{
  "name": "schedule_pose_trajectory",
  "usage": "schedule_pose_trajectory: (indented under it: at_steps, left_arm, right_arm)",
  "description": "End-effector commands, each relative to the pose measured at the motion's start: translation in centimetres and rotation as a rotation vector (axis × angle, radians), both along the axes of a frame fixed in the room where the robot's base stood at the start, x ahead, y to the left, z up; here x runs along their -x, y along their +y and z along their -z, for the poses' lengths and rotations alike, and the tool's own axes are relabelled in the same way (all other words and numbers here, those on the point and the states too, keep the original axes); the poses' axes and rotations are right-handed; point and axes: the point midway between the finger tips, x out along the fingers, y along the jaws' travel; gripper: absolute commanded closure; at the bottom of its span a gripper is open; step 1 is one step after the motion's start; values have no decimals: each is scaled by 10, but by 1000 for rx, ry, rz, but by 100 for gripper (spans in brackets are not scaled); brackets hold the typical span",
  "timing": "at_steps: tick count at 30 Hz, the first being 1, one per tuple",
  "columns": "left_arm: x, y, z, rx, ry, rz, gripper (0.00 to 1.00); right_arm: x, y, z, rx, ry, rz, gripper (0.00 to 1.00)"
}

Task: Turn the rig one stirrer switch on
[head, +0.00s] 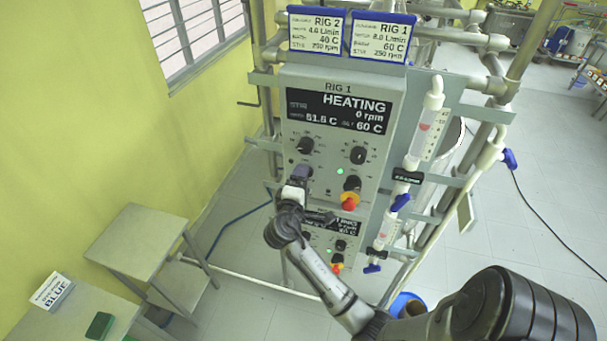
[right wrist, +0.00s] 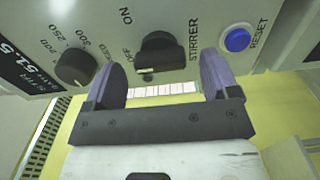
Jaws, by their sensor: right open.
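The rig one panel (head: 385,95) faces me, its display (head: 340,110) reading HEATING and 0 rpm. My right gripper (head: 299,174) is at the panel's lower left and covers the stirrer switch in the head view. In the right wrist view, the black stirrer switch (right wrist: 163,48) sits beside its STIRRER, ON and OFF labels. My right gripper (right wrist: 163,62) is open there, one purple finger on each side of the switch. I cannot tell whether the fingers touch it or which label it points to. My left gripper is not in view.
A speed knob (right wrist: 75,67) and blue RESET button (right wrist: 237,39) flank the switch. A red button with a yellow collar (head: 349,201) is close to the right of my gripper. A second panel (head: 345,227) sits below. Glass tubes (head: 425,125) stand at the right.

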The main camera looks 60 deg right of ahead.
Motion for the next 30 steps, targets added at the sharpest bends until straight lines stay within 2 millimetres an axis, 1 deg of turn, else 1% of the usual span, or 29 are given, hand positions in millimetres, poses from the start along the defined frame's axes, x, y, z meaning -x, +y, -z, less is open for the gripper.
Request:
schedule_pose_trajectory:
  at_steps: [3, 6, 17, 30]
  left_arm:
    - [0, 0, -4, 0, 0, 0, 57]
    - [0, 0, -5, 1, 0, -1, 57]
    - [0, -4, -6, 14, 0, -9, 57]
    - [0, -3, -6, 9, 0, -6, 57]
  right_arm:
    - [-2, -10, -1, 1, 0, 1, 19]
    - [-3, -14, -1, 1, 0, 1, 19]
    - [-3, -16, 0, 0, -1, 0, 19]
    - [-3, -16, 0, 0, -1, 0, 61]
